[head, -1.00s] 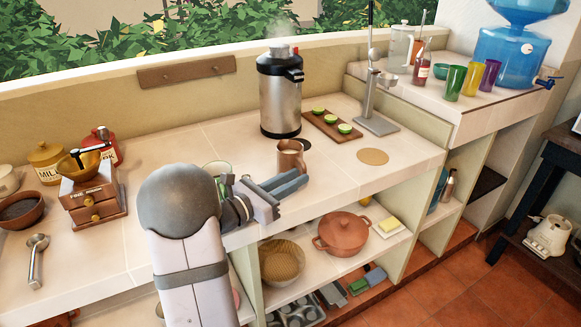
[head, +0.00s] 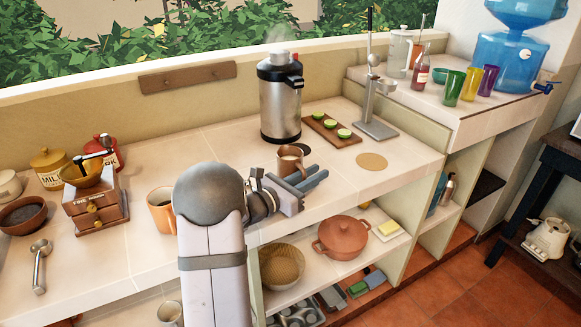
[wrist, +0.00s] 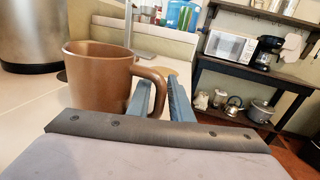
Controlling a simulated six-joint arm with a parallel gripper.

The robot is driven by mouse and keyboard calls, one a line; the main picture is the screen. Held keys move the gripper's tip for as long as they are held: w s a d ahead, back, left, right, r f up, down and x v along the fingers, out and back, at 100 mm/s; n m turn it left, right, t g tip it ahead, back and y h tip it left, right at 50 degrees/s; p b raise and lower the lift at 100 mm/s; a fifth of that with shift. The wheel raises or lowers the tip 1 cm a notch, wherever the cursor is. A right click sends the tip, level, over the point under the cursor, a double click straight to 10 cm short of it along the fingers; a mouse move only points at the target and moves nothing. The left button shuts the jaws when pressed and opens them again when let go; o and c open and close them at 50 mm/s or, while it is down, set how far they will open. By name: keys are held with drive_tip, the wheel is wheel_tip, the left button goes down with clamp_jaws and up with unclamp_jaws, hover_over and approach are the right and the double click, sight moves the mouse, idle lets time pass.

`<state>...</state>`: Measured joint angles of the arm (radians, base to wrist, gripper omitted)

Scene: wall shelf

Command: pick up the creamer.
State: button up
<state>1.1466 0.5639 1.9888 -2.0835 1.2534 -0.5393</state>
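The creamer, taken to be the brown copper-coloured jug (head: 289,160), stands upright on the counter in front of the steel urn. In the wrist view its body (wrist: 97,80) is at left, its handle on the right. My gripper (head: 319,172) is at the creamer's near right side in the head view. In the wrist view its two blue-grey fingers (wrist: 160,88) are apart, with the handle appearing between them. One finger is between body and handle, the other outside. Whether they touch the handle is unclear. The creamer's lower part is partly hidden.
The steel urn (head: 280,102) stands close behind the creamer. A board with limes (head: 333,130) and a press (head: 376,115) are at right. An orange mug of dark liquid (head: 160,208) stands left of my arm.

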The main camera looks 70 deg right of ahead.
clamp_jaws()
drive_tip(key=shift+r, duration=0.1)
idle(1.4)
